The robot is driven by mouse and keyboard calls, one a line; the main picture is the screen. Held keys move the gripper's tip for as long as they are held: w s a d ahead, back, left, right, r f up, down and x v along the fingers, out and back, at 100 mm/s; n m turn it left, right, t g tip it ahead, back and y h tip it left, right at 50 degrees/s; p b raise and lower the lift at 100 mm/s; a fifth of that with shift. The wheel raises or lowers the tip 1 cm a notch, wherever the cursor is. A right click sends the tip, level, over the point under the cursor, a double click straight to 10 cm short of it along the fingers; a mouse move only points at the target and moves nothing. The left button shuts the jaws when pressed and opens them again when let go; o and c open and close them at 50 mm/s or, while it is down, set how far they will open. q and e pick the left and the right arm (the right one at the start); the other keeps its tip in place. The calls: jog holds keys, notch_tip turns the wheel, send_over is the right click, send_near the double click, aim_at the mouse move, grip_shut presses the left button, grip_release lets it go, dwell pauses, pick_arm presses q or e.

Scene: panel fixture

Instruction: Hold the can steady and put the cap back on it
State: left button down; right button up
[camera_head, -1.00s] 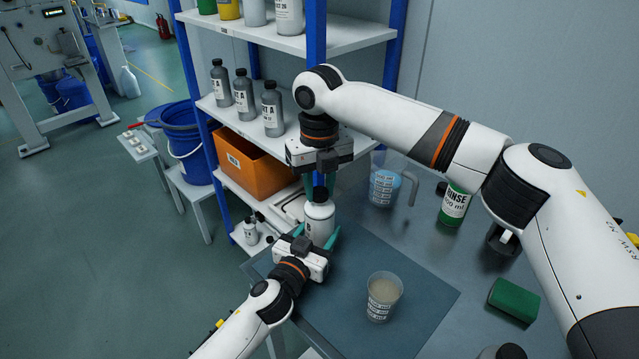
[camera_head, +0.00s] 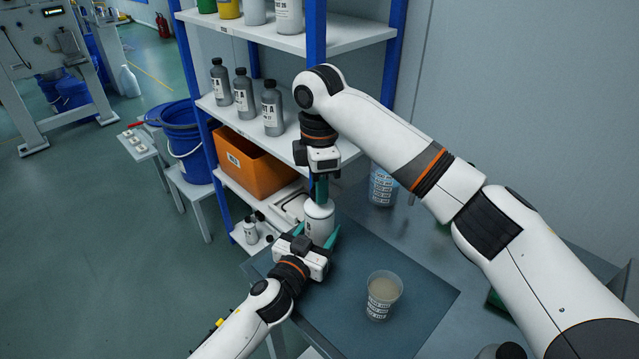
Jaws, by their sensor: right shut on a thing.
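The white can (camera_head: 319,221) stands upright at the far left of the dark mat, beside the shelf. My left gripper (camera_head: 317,235) is low at the can's near side, its teal fingers on both sides of the body and seemingly closed on it. My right gripper (camera_head: 320,193) points straight down over the can's top, with its teal fingers shut. The dark cap is hidden behind these fingers, which hold it at the can's top. I cannot tell whether the cap is seated.
A cup of cloudy liquid (camera_head: 382,296) stands on the mat (camera_head: 425,290). A labelled jug (camera_head: 383,188) is partly behind my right arm. The shelf (camera_head: 312,90) with grey bottles (camera_head: 272,108) and an orange bin (camera_head: 250,164) rises close behind the can.

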jog(key=m, duration=0.8)
jog(key=shift+f, duration=0.1)
jog(key=m, duration=1.9)
jog(key=o, duration=1.2)
jog(key=shift+c, duration=0.2)
notch_tip(320, 180, up, 12)
